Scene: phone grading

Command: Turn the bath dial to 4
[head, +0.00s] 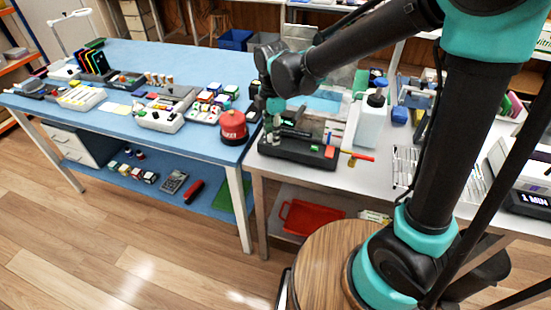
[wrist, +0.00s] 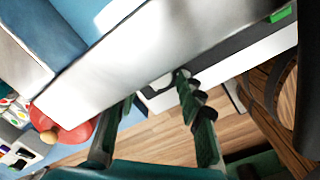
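The bath appears to be the metal-rimmed basin with pale blue inside (head: 322,103) on the white table in the head view. My gripper (head: 274,122) is down at the bath's left front corner. In the wrist view my gripper (wrist: 155,90) has its two dark fingers apart, with the front edge of the bath beyond their tips. I cannot make out the dial or its setting; the fingers may hide it.
A white pump bottle (head: 370,126) stands to the right. Both tables are crowded.

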